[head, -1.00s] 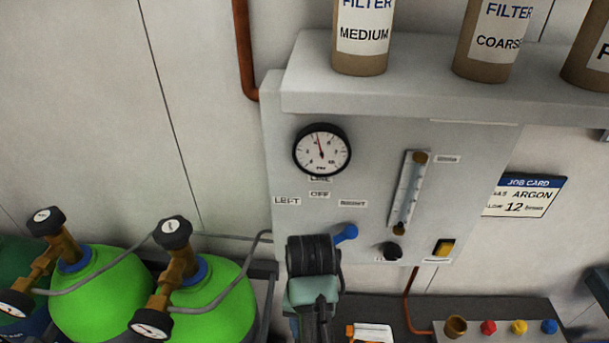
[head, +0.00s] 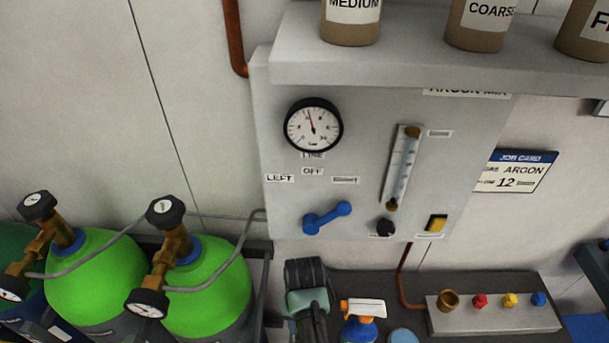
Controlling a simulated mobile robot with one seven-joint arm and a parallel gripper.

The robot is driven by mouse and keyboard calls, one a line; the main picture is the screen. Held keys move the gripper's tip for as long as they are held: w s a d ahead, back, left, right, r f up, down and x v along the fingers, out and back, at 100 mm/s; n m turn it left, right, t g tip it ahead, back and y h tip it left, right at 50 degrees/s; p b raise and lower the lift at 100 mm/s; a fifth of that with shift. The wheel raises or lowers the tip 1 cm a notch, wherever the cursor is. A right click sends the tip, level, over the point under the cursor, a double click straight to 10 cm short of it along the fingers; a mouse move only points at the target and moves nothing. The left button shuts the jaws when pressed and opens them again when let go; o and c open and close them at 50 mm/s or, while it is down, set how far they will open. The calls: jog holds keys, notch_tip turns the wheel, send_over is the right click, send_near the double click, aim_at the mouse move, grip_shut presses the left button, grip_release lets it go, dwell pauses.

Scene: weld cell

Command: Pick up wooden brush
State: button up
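I see no wooden brush in the head view. The dark and teal end of my arm, with my gripper (head: 306,272), shows at the bottom centre, below the gauge panel and left of a spray bottle. Its fingers cannot be made out, and nothing can be seen held in it. The arm hides part of the dark bench behind it.
Green gas cylinders (head: 95,280) with brass regulators stand at the left. A grey panel (head: 350,225) with a gauge (head: 313,125) and blue lever (head: 327,218) is on the wall. The spray bottle (head: 360,328) and a block with coloured knobs (head: 495,319) are on the bench (head: 385,288).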

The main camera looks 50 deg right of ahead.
grip_shut()
jog(key=shift+r, duration=0.1)
dwell(0.4)
